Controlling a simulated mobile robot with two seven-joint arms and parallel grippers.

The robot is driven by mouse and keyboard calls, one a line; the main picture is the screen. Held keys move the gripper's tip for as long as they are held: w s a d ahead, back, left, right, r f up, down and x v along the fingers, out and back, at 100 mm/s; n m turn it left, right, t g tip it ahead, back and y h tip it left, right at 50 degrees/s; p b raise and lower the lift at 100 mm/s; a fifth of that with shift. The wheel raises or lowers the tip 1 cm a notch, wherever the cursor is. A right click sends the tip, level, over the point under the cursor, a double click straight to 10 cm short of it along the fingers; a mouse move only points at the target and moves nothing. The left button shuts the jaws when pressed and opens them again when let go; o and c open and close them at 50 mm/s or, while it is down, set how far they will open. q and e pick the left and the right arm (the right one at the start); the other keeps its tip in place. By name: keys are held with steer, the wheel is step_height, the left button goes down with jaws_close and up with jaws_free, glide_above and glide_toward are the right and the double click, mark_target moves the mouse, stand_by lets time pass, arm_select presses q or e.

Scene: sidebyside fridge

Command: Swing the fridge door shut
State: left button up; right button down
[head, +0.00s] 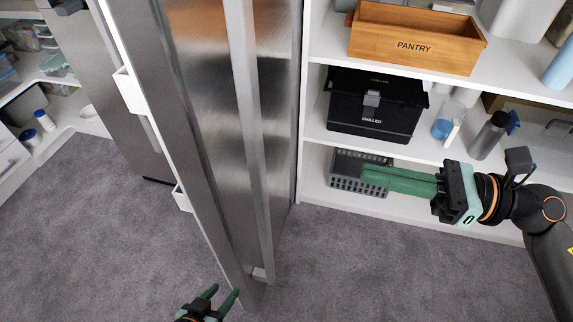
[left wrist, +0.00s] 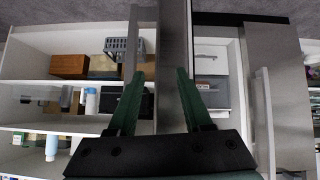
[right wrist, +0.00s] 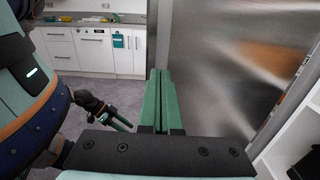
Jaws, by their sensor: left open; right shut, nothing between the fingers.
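The steel fridge door (head: 200,130) stands open in the head view, with its near edge toward me and a long vertical handle (head: 245,130) on its right face. White door bins (head: 128,90) show on its left side. My left gripper (head: 224,292) is open and empty, low beside the door's bottom near corner. In the left wrist view its spread fingers (left wrist: 157,85) have the door's steel edge (left wrist: 174,35) beyond them; contact cannot be told. My right gripper (head: 364,180) is shut and empty, right of the door, before the shelves. The door face (right wrist: 235,70) fills the right wrist view's right side.
White pantry shelves (head: 420,155) stand right of the door, holding a wooden PANTRY box (head: 410,40), a black CHILLED box (head: 372,108) and a grey basket (head: 345,168). Grey carpet (head: 90,220) is clear left of the door. White cabinets (right wrist: 90,50) stand farther off.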

mark_target(259, 156)
steer(key=p+x, duration=0.4)
steer(key=x, duration=0.9)
steer(key=shift+s+f, duration=0.1)
steer(key=shift+s, duration=0.05)
arm_select(q)
steer(key=shift+s+a+r, duration=0.25)
steer(key=shift+a+r, duration=0.3)
steer(key=shift+s+a+r, duration=0.25)
steer(key=shift+a+r, duration=0.25)
steer(key=shift+a, duration=0.05)
arm_select(e)
steer(key=shift+a+f, duration=0.15)
steer(key=shift+a, duration=0.4)
arm_select(q)
steer(key=shift+a, duration=0.15)
arm_select(e)
steer(key=shift+a, duration=0.15)
